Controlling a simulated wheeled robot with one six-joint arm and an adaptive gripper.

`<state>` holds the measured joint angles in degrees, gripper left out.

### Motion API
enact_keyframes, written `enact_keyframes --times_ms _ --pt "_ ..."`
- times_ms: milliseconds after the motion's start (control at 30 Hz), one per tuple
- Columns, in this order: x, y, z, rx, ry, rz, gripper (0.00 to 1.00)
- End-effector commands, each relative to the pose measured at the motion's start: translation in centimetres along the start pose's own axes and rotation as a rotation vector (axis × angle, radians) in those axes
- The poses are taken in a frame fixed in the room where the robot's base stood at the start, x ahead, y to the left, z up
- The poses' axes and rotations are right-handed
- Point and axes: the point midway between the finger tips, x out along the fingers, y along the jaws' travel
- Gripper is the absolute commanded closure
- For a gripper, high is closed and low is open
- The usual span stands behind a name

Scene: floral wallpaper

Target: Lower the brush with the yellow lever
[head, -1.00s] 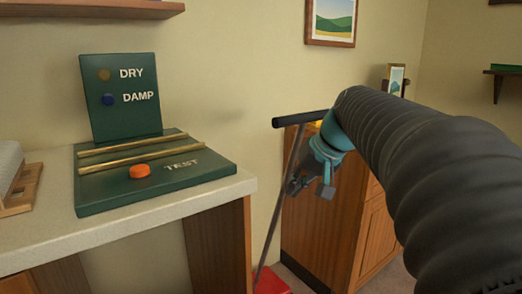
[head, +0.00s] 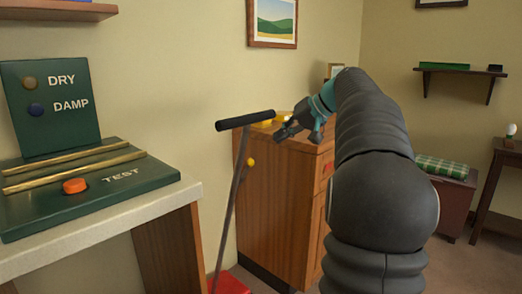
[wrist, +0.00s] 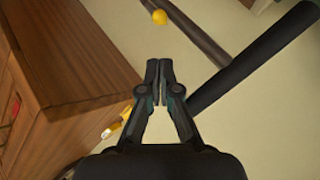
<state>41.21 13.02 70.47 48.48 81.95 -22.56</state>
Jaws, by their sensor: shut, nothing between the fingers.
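In the head view a sweeper with a black crossbar handle (head: 245,120) and a thin grey pole (head: 232,200) leans by the wall. Its red base (head: 230,284) is on the floor, partly cut off by the frame. A yellow ball (head: 251,162), likely the lever's knob, sits beside the upper pole. My gripper (head: 282,132) is to the right of the handle, above the yellow ball's height. In the wrist view my gripper (wrist: 160,66) is shut and empty, pointing towards the yellow ball (wrist: 160,17), with a visible gap. The brush is not visible.
A wooden cabinet (head: 275,200) stands right behind the sweeper; it fills the left of the wrist view (wrist: 75,50). Yellow items (head: 284,116) lie on its top. A counter (head: 110,225) with a green test panel (head: 50,100) is at left.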

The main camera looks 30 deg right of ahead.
Motion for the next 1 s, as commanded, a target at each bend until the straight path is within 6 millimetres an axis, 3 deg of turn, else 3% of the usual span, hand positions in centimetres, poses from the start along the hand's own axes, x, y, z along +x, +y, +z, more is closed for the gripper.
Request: enact_keyframes --times_ms 167,600,1000 --pt "1.7 0.0 0.1 0.000 -0.003 -0.001 1.00" --pt "8.6 0.0 0.1 0.000 -0.002 0.000 1.00" --pt "10.0 0.0 0.1 0.001 -0.001 0.001 1.00"
